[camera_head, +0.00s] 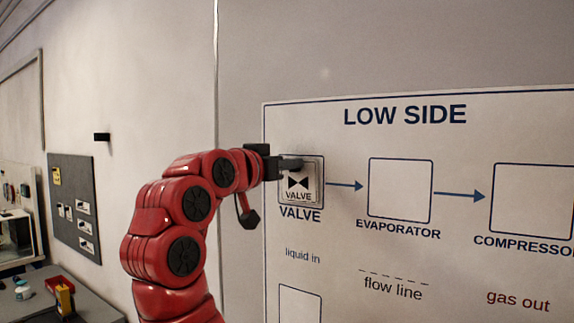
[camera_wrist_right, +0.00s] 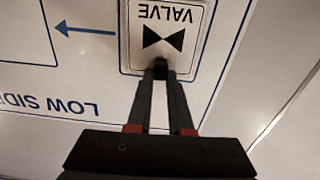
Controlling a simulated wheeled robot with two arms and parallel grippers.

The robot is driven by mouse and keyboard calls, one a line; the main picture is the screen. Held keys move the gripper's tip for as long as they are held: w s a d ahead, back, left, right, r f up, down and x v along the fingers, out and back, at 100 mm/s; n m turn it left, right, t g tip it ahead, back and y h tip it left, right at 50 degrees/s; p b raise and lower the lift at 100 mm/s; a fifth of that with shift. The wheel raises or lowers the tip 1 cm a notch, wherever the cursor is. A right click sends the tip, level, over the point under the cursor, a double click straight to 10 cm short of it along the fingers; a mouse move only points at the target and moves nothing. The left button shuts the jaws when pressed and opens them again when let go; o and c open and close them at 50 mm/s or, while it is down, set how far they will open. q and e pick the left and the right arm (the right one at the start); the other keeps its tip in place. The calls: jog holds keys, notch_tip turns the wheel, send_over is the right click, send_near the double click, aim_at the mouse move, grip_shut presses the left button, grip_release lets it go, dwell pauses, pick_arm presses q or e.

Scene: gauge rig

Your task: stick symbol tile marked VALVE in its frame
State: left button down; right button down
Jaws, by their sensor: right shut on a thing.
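The VALVE symbol tile (camera_head: 299,187) is a light square with a dark bow-tie symbol and the word VALVE. It sits at the VALVE frame (camera_head: 323,172) on the LOW SIDE board, roughly inside the outline. Whether it touches the board is hard to tell. My right gripper (camera_head: 292,163) is at the tile's upper edge, with its fingers shut on it. In the right wrist view the tile (camera_wrist_right: 165,20) shows upside down, and the fingertips (camera_wrist_right: 160,70) meet at its edge beside the bow-tie. My left gripper is not in view.
The LOW SIDE board (camera_head: 460,260) has empty EVAPORATOR (camera_head: 400,188) and COMPRESSOR (camera_head: 535,200) frames to the right, and another empty frame (camera_head: 300,305) below. A dark panel with small tiles (camera_head: 70,190) hangs far left, above a grey bench (camera_head: 95,300) carrying a red and yellow bin (camera_head: 62,295).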

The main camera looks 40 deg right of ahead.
dwell(0.3)
jog(key=shift+c, duration=0.9)
grip_release()
jog(key=b+v, duration=0.3)
jog(key=v, duration=0.6)
dwell(0.3)
